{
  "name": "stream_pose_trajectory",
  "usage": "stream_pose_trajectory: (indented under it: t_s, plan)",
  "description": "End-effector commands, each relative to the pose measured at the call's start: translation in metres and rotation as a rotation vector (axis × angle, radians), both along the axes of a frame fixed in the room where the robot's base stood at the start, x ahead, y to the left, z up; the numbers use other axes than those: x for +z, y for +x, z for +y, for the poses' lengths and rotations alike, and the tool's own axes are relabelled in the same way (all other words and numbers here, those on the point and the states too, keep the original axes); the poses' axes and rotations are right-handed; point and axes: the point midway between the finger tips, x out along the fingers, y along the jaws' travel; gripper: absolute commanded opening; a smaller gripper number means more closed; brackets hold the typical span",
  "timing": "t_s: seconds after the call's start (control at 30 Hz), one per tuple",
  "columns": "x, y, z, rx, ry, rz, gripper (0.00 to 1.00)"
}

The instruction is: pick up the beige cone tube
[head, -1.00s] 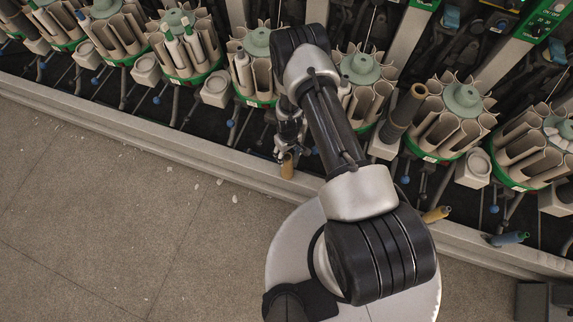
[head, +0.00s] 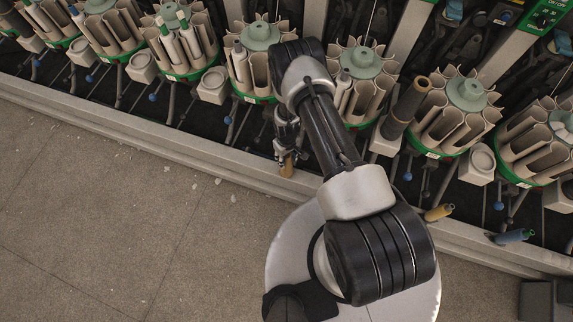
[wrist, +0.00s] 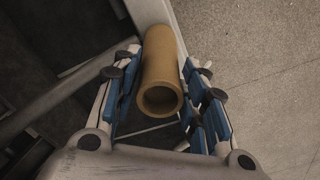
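The beige cone tube (wrist: 160,65) lies between the two blue-padded fingers of my gripper (wrist: 163,60) in the wrist view. Its round open end faces the camera, and narrow gaps seem to show on both sides, so the fingers look open around it. In the head view the tube (head: 287,165) sits at the front ledge of the winder, just below my gripper (head: 284,152).
A yellow tube (head: 438,212) and a blue tube (head: 514,236) stick out along the same ledge (head: 150,137) to the right. Green-based cone carousels (head: 462,112) line the machine behind. A dark tall cone (head: 407,105) stands near them. The floor (head: 80,215) at left is clear.

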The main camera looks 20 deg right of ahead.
Motion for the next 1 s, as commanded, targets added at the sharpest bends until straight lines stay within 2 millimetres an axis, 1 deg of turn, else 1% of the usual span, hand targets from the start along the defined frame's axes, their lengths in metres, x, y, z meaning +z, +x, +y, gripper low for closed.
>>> stream_pose_trajectory:
  t_s: [0.03, 0.33, 0.57, 0.67, 0.77, 0.87, 1.0]
  plan:
    - [0.000, 0.000, 0.000, 0.000, 0.000, 0.000, 0.34]
    - [0.000, 0.000, 0.000, 0.000, 0.000, 0.000, 0.14]
    - [0.001, 0.000, 0.000, 0.000, 0.000, 0.000, 0.14]
    - [0.004, 0.000, 0.000, 0.000, 0.000, -0.001, 0.13]
    - [0.012, 0.001, 0.000, 0.000, 0.000, -0.001, 0.13]
    - [0.025, 0.001, 0.000, 0.000, 0.000, -0.001, 0.13]
    - [0.052, 0.001, 0.000, 0.000, 0.000, -0.002, 0.13]
